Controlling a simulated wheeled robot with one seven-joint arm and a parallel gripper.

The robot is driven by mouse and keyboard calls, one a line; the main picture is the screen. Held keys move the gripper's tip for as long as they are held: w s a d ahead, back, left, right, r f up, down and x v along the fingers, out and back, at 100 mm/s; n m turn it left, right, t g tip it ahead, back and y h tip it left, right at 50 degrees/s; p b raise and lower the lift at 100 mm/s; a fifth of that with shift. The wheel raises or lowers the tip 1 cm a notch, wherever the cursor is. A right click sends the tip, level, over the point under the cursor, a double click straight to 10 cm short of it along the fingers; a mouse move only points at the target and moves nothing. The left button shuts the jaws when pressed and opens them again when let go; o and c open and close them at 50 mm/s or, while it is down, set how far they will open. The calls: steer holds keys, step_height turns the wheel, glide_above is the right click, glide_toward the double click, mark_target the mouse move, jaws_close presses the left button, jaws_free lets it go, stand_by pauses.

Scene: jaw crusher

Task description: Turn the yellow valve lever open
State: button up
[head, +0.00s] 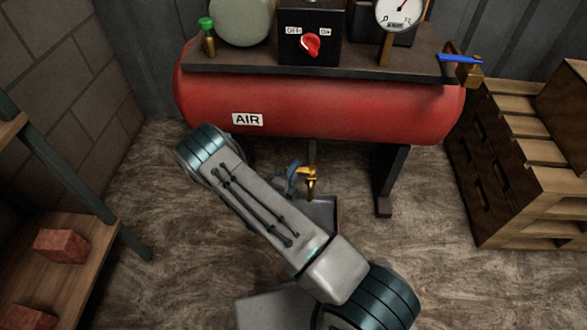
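The yellow valve lever (309,172) shows as a small yellow piece on the drain valve, which hangs on a pipe under the red air tank (330,108). My arm reaches across the foreground and covers much of the area left of and below the valve. A small blue-grey part, which looks like the end of my gripper (293,177), shows just left of the lever, close to it. I cannot tell whether they touch. Its fingers are too small and too hidden to tell open from shut. The lever's exact angle is also hard to make out.
A grey pan (325,212) sits on the floor under the valve, partly behind my arm. A blue-handled valve (460,58) is at the tank's right end. A black switch box (311,35) and gauge (399,12) stand on top. Wooden pallets (530,180) are right; a shelf (85,245) is left.

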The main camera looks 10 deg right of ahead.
steer(key=shift+b+x, duration=0.3)
steer(key=shift+x, duration=1.25)
steer(key=shift+c, duration=0.3)
